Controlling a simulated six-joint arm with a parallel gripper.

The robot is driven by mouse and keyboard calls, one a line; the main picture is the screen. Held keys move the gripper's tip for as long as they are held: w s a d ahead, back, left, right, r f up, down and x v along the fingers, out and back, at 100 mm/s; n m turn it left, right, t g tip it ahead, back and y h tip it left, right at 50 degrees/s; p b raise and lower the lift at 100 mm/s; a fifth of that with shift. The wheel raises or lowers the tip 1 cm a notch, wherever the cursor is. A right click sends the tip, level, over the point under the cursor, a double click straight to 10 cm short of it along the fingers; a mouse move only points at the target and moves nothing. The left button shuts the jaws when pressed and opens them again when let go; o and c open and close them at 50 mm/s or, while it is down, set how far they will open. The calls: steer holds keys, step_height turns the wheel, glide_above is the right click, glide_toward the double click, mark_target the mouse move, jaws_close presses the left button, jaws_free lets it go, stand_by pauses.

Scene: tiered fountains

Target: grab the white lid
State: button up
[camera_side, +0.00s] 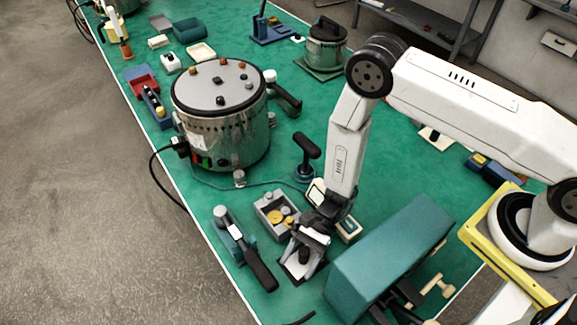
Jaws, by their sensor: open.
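A small white square piece with a dark edge and a dark knob, likely the white lid (295,268), lies on the green table near its front edge. My gripper (304,257) points down right over it, with its fingers apart around the knob. The fingers hide part of the white piece. I cannot tell whether they touch it.
A grey tray (262,209) with round parts stands just left of my gripper. A teal box (385,262) stands close on the right. A black-handled tool (243,246) lies at the front left. A large steel pot (222,130) stands behind.

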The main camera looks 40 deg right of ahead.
mark_target(299, 266)
stand_by(0.4)
jaws_close()
steer(key=shift+r, duration=0.2)
step_height(299, 266, up, 10)
steer(key=shift+f, duration=0.2)
stand_by(0.7)
stand_by(0.6)
